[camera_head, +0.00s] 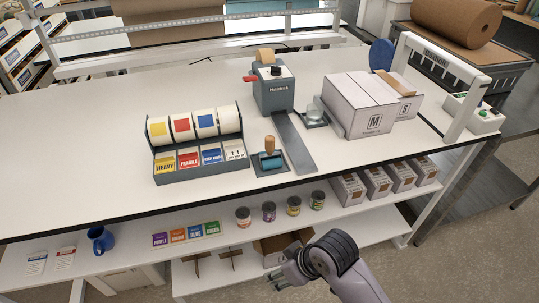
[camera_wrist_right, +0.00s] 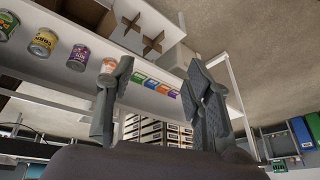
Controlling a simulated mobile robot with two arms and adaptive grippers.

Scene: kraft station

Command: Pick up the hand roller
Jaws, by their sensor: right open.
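The hand roller (camera_head: 269,161) has an upright wooden handle and a teal roller. It sits on a small dark pad on the white table, just right of the label dispenser (camera_head: 200,155). My right gripper (camera_head: 279,272) is low in front of the table, below and apart from the hand roller, beside the lower shelf. In the right wrist view its two grey fingers (camera_wrist_right: 160,92) stand wide apart with nothing between them. The hand roller does not show in the right wrist view. My left gripper is in neither view.
A grey tape machine (camera_head: 273,90) with a sloping plate stands behind and right of the roller. White boxes (camera_head: 365,105) are farther right. The table's front edge (camera_head: 180,200) and the lower shelf (camera_head: 140,250) with several cans lie near my right arm. The table's left part is clear.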

